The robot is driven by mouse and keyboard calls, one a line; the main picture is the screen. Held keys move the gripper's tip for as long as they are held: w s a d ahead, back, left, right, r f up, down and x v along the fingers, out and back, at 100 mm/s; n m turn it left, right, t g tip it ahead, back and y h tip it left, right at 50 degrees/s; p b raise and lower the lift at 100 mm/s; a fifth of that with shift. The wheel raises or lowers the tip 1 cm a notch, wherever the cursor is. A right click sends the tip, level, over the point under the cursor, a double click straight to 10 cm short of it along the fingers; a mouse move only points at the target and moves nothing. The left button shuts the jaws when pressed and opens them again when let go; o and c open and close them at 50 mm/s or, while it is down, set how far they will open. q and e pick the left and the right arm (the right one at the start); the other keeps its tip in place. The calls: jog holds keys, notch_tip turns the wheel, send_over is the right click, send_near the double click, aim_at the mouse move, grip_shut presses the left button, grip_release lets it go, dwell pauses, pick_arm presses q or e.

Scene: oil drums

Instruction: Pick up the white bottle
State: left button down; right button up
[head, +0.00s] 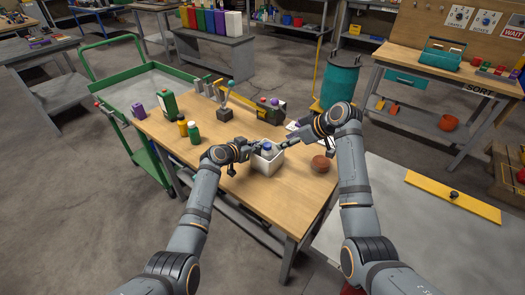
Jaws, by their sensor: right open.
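A small white bottle with a blue cap (267,151) seems to stand inside a white open box (263,168) near the front middle of the wooden table (225,172). Only its upper part shows above the box rim. My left gripper (254,147) is at the left of the bottle, close to its cap; its fingers are too small to tell whether they are open or touching. My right gripper (287,143) is open, just right of the bottle and above the box's right side. I cannot tell whether it touches anything.
A brown round pot (321,164) stands right of the box. Green bottles (194,133), a yellow bottle (182,126) and a green canister (167,103) stand at the left. A toolbox (271,111) is at the back. A teal drum (340,82) stands behind the table.

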aim_at(268, 145)
jog(key=w+a+r+g+h, duration=0.1)
jog(key=a+r+g+h, duration=0.2)
jog(key=r+h, duration=0.1)
jog(key=x, duration=1.1)
jog(key=shift+w+a+f, duration=0.2)
jog(key=shift+w+a, duration=0.1)
jog(key=shift+w, duration=0.1)
jog(key=shift+c, duration=0.4)
jog(key=c, duration=0.7)
jog(key=shift+c, duration=0.5)
jog(key=shift+r, duration=0.1)
